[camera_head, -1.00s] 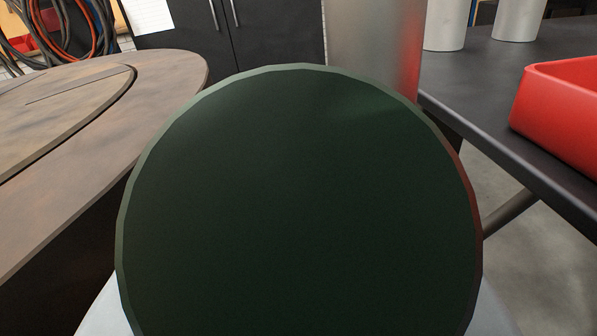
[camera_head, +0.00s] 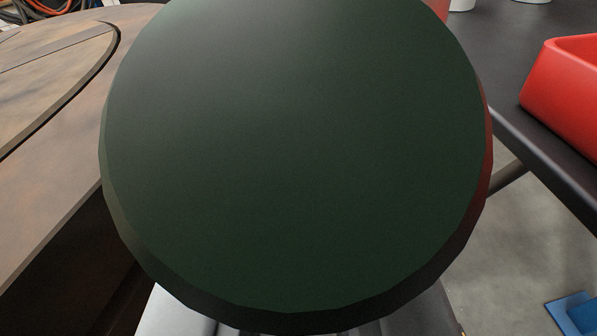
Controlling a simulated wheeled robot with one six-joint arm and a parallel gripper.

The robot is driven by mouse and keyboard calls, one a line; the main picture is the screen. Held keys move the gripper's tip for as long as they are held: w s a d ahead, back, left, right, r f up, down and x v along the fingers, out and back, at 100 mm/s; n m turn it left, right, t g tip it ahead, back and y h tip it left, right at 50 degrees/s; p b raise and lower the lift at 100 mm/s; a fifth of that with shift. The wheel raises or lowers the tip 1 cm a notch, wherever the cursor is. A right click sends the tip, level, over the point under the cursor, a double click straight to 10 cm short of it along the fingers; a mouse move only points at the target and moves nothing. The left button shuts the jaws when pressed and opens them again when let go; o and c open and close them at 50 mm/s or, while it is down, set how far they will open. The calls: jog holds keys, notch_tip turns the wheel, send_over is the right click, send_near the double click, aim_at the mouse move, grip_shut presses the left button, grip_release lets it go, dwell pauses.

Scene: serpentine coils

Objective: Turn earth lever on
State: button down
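A large, dark green round disc (camera_head: 295,155) fills the middle of the view, very close to the camera. Its face is flat and plain, with a bevelled rim. I cannot tell whether it belongs to the earth lever; no handle or label shows. Pale grey metal parts (camera_head: 405,312) show below and behind the disc, and I cannot tell what they are. My gripper's fingers do not show. The disc hides whatever lies behind it.
A brown worn tabletop (camera_head: 60,190) with a curved groove is at the left. At the right, a dark table (camera_head: 500,75) carries a red bin (camera_head: 565,85). A blue object (camera_head: 573,315) lies on the grey floor (camera_head: 520,255) at the lower right. Cables (camera_head: 50,8) show at the top left.

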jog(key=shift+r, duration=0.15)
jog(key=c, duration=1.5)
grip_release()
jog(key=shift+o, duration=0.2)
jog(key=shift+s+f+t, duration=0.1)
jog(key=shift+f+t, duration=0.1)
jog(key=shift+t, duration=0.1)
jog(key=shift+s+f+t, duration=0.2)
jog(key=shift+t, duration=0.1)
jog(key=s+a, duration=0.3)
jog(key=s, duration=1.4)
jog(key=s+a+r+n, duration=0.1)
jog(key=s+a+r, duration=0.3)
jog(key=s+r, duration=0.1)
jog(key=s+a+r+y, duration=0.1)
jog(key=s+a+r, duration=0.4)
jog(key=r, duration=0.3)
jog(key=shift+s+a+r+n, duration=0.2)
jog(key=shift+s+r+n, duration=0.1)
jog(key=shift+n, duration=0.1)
